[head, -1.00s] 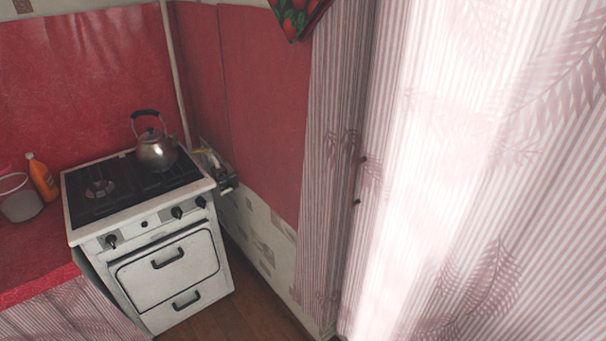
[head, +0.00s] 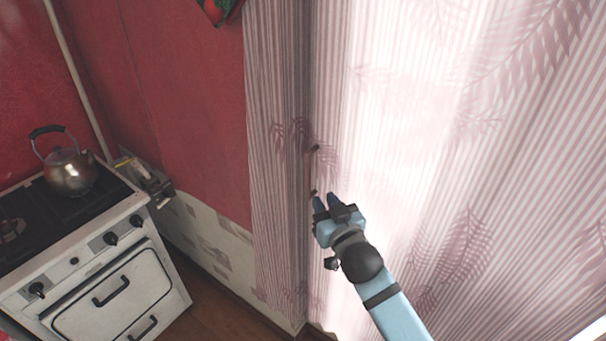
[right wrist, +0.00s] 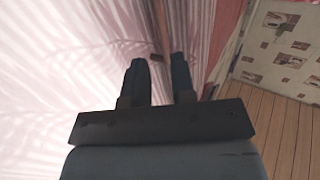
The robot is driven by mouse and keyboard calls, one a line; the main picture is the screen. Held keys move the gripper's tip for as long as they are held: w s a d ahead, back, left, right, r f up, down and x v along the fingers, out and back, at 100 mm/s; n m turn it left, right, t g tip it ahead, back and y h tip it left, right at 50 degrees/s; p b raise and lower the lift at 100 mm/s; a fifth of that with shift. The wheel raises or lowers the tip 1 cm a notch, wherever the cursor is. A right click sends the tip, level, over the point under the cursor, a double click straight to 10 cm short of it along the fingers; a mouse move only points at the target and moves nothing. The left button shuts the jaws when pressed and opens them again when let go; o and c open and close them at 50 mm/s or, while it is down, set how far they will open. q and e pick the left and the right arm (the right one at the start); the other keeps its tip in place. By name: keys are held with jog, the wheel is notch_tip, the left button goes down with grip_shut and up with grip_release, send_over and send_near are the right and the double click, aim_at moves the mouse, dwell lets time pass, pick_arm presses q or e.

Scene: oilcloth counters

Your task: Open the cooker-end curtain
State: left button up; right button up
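A pink-striped curtain with leaf prints hangs beside the cooker (head: 100,285). Its narrow, shaded cooker-end part (head: 268,130) is at the left, and a wide, brightly lit part (head: 450,130) fills the right. Between them is a darker fold or edge with small brown pieces, one of them a brown tab (head: 312,148). My right gripper (head: 326,201) is in front of this edge, just below the upper tab. In the right wrist view my right gripper (right wrist: 158,66) has its fingers apart, with a brown piece near the tips. Contact cannot be told. My left gripper is out of view.
A metal kettle (head: 70,172) stands on the cooker at the left. A red wall panel (head: 190,110) lies between cooker and curtain. Wooden floor (head: 210,310) shows below; in the right wrist view it is at the right.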

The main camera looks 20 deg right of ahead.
aim_at(309, 179)
jog(key=w, duration=0.3)
jog(key=w+p, duration=0.1)
jog(key=w, duration=0.2)
jog(key=w+a, duration=0.1)
jog(key=w, duration=0.3)
jog(key=shift+p, duration=0.3)
jog(key=shift+c, duration=0.3)
grip_shut()
